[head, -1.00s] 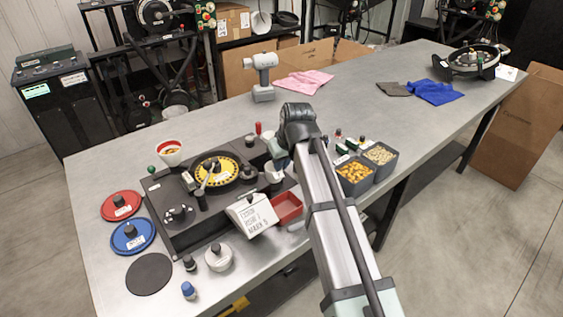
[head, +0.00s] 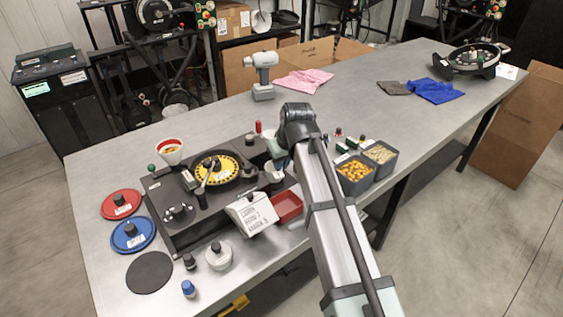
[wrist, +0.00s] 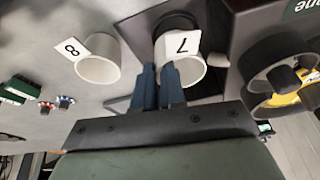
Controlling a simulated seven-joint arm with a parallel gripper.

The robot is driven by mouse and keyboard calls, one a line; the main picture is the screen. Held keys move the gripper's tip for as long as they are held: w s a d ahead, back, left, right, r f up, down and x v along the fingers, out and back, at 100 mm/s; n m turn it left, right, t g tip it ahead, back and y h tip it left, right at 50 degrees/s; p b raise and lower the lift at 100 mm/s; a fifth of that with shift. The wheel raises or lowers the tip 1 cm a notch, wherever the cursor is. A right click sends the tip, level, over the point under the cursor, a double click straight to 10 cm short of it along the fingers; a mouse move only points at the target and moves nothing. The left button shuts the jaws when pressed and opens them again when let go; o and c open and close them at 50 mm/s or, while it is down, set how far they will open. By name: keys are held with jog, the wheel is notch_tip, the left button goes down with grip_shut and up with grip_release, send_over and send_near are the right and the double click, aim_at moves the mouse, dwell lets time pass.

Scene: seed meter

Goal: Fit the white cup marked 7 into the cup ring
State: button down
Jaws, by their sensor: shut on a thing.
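The white cup marked 7 (wrist: 192,72) is at the fingertips of my gripper (wrist: 158,72) in the wrist view. The gripper is shut on it, and the label 7 faces the camera. A dark round ring-like part (wrist: 176,22) shows just behind the cup, which overlaps it in the picture. I cannot tell whether the cup is inside it or in front of it. In the head view my arm hides most of the cup and the gripper, beside the right side of the black seed meter (head: 180,238).
A second white cup, marked 8 (wrist: 99,68), stands to the left in the wrist view. A black round part with yellow inside (wrist: 278,75) is close on the right. Grey bins (head: 356,187) of seed and a red tray (head: 287,207) flank my arm.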

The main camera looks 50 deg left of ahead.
jog(key=shift+f, duration=0.95)
dwell(1.5)
jog(key=c, duration=0.9)
grip_release()
jog(key=shift+r, duration=3)
